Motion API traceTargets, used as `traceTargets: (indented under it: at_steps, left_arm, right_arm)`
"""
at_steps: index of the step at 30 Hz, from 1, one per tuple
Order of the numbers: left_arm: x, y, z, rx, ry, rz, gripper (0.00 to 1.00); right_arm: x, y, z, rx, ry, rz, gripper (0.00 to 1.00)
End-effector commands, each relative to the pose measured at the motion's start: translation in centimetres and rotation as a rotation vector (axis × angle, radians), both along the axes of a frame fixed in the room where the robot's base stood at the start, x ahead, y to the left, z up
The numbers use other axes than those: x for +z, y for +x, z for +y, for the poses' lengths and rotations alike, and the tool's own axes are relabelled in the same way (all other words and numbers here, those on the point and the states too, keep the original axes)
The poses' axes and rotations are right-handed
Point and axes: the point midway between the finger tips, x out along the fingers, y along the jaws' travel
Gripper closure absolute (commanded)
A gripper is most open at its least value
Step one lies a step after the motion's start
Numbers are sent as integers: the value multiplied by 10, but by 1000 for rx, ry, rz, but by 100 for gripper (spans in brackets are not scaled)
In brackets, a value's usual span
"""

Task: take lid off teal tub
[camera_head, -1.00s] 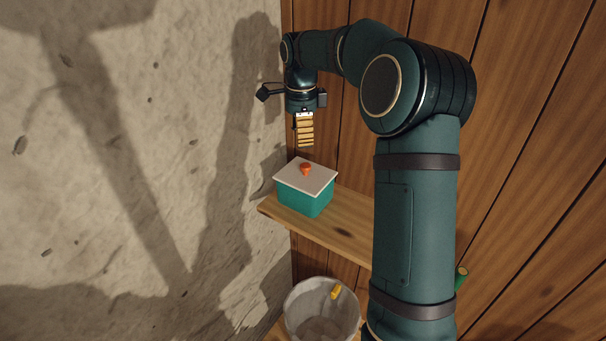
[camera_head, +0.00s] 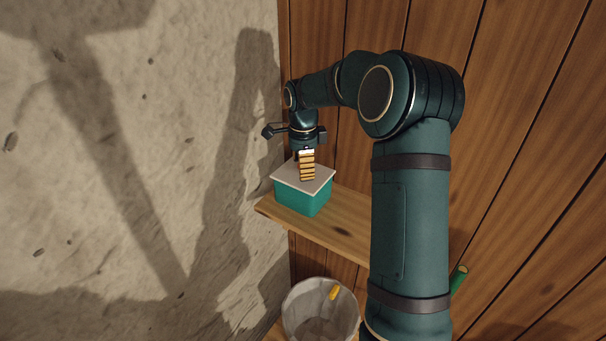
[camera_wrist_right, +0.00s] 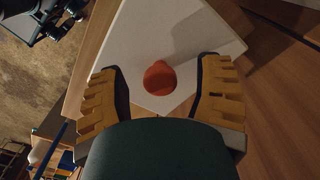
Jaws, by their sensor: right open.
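The teal tub (camera_head: 303,199) stands on a wooden shelf with its white lid (camera_head: 285,174) on top. The lid also shows in the right wrist view (camera_wrist_right: 135,42), with its orange-red knob (camera_wrist_right: 159,78) between my open fingers. My right gripper (camera_head: 307,180) points down over the lid, and its fingers hide the knob in the head view. In the wrist view the right gripper (camera_wrist_right: 160,95) is open, one yellow ribbed finger on each side of the knob, with gaps to it. Whether the fingertips touch the lid I cannot tell. My left gripper is not in view.
The wooden shelf (camera_head: 335,226) has bare room right of the tub. A rough stone wall (camera_head: 200,130) is close on the left, and a plank wall stands behind. A pale bin (camera_head: 293,315) with a yellow piece (camera_head: 335,292) is below.

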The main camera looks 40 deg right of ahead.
Motion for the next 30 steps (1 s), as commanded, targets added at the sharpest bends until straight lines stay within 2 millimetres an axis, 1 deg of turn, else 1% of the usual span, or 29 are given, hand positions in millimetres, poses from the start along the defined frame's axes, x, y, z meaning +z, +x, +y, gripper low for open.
traceTargets:
  at_steps: [3,4,5,6,8,9,19,22,26,30]
  left_arm:
    - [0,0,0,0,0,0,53]
    - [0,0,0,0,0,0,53]
    - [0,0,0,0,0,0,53]
    - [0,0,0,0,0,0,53]
    - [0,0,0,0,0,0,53]
    - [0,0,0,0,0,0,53]
    - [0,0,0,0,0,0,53]
    - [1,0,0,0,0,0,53]
    - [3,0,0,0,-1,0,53]
    - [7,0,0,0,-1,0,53]
  right_arm:
    - [0,0,0,0,0,0,35]
    - [0,0,0,0,0,0,40]
    - [0,0,0,0,0,0,50]
    - [0,0,0,0,0,0,64]
    - [0,0,0,0,0,0,85]
    - [0,0,0,0,0,0,99]
    - [1,0,0,0,0,0,100]
    - [5,0,0,0,0,-2,100]
    - [22,1,0,0,-1,-4,100]
    - [50,1,0,0,-1,-5,100]
